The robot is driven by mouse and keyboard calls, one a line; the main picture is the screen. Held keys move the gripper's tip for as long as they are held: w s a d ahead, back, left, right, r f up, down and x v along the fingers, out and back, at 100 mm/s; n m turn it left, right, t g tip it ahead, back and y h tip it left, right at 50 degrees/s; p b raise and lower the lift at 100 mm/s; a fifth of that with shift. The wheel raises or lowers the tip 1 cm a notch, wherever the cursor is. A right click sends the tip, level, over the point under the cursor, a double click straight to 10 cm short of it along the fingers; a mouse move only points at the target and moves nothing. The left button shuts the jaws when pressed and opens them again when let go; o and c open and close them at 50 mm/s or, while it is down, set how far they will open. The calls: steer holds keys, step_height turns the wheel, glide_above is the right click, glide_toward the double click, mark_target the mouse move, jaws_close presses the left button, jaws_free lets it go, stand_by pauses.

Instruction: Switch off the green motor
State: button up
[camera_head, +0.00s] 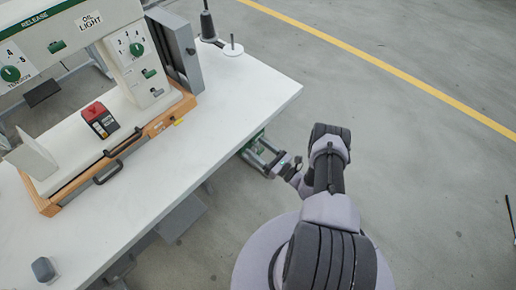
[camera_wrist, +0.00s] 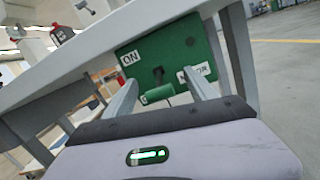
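The green motor switch box (camera_wrist: 182,45) hangs under the table edge in the wrist view. It has a white ON label (camera_wrist: 130,58) at its upper left and another label (camera_wrist: 198,72), partly covered, ending in "OR". A dark lever piece (camera_wrist: 158,76) with a green handle (camera_wrist: 156,95) projects from its front. A lower label is mostly hidden behind the handle. My gripper (camera_wrist: 161,90) is open, with one finger on each side of the handle; I cannot tell whether either touches it. In the head view my gripper (camera_head: 270,160) is at the table's right edge, with green partly visible there.
The white table (camera_head: 215,125) carries the press (camera_head: 130,60) on an orange-edged base, and a red-and-black device (camera_head: 100,120). The table edge is just above my gripper, and a grey table leg (camera_wrist: 240,50) stands right of the box.

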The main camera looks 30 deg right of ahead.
steer(key=p+v, duration=0.2)
steer(key=v, duration=1.5)
steer(key=shift+s, duration=0.2)
steer(key=shift+d, duration=0.15)
